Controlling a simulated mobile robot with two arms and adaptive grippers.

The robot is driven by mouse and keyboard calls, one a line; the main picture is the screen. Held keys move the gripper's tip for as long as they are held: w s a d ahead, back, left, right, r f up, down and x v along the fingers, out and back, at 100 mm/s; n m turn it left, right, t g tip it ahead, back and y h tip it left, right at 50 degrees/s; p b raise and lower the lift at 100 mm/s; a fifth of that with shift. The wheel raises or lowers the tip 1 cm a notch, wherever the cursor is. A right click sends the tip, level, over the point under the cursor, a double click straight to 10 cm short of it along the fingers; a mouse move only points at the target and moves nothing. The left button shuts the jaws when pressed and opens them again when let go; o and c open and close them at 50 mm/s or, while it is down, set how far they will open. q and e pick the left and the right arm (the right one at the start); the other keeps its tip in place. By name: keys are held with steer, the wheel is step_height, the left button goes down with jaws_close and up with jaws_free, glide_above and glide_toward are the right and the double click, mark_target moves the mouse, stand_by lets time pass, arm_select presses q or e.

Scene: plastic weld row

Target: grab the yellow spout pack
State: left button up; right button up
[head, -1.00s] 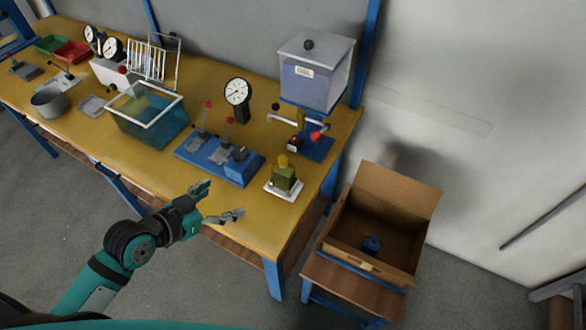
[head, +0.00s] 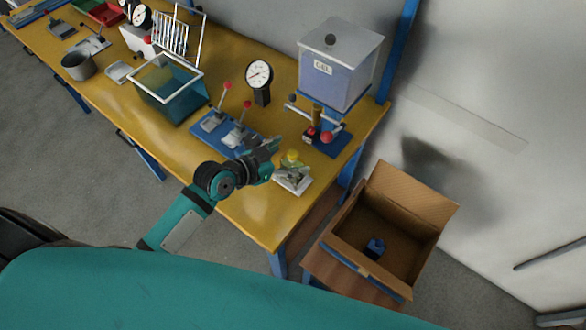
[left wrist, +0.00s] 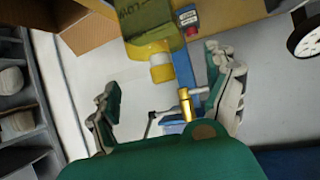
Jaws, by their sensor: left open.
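The yellow spout pack (head: 291,158) stands on a small white plate (head: 293,184) near the front right of the yellow workbench. It has a yellow cap and is partly covered by my gripper. In the left wrist view the pack (left wrist: 148,22), olive with a yellow cap, shows at the top, ahead of the two fingers. My left gripper (head: 279,158) is open beside the pack on its left. In the left wrist view, the open fingers (left wrist: 164,88) are spread wide with nothing held between them. My right gripper is not in view.
A blue fixture (head: 225,135) with red-knobbed levers is left of the gripper. A blue stand with the grey gel tank (head: 338,75) is behind the pack. A dial gauge (head: 258,75) and glass bin (head: 165,92) stand farther left. An open cardboard box (head: 390,215) is right.

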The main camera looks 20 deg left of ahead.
arm_select(q)
steer(key=shift+w+d+f, duration=0.3)
steer(key=shift+w+d, duration=0.05)
steer(key=shift+w, duration=0.1)
steer(key=shift+w+f, duration=0.1)
steer(key=shift+w, duration=0.1)
steer(key=x, duration=0.2)
steer(key=p+x, duration=0.1)
steer(key=x, duration=0.1)
steer(key=shift+w+a+f, duration=0.1)
steer(key=shift+a+f, duration=0.1)
steer(key=shift+w+d+f, duration=0.15)
steer(key=shift+w, duration=0.05)
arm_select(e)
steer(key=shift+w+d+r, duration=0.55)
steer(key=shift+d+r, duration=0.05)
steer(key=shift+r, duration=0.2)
arm_select(q)
steer(key=c, duration=0.9)
jaws_close()
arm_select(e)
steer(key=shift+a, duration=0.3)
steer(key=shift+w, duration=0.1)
